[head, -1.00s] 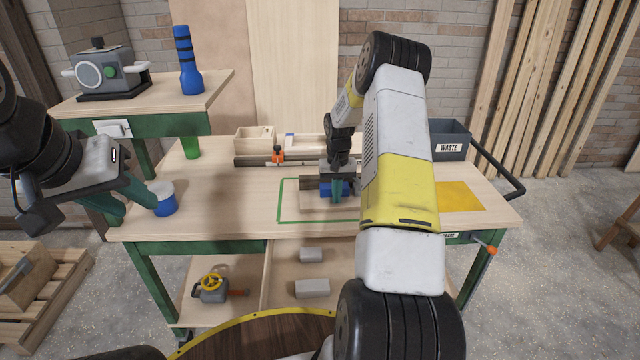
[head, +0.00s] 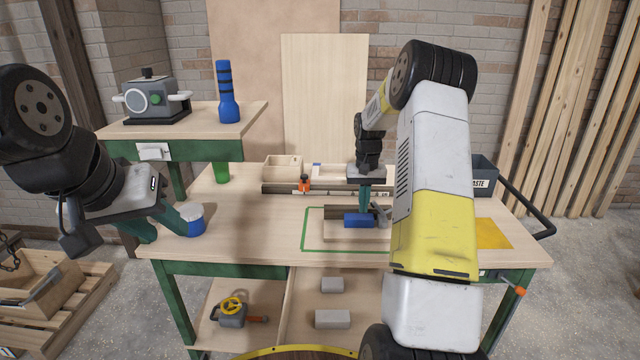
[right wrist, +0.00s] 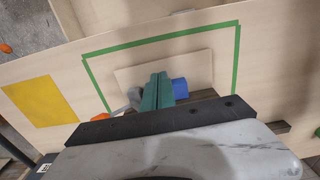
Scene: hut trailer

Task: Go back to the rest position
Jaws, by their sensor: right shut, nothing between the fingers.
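My right gripper (head: 364,210) is shut and empty, pointing down just above the work board on the table. In the right wrist view its green fingers (right wrist: 157,92) are together. A blue block (head: 357,220) lies by the fingertips; it also shows beside the fingers in the right wrist view (right wrist: 180,90). A grey part (head: 381,214) lies on the other side of the fingers. My left gripper (head: 160,224) looks open, its fingers apart at the table's left edge. A blue and white tub (head: 191,221) stands close beside one of its fingers; whether they touch is unclear.
The table (head: 250,230) has a green outline (head: 305,232) around the board. A dark waste bin (head: 484,178) stands behind my right arm. An orange clamp (head: 304,184) sits at the rear rail.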

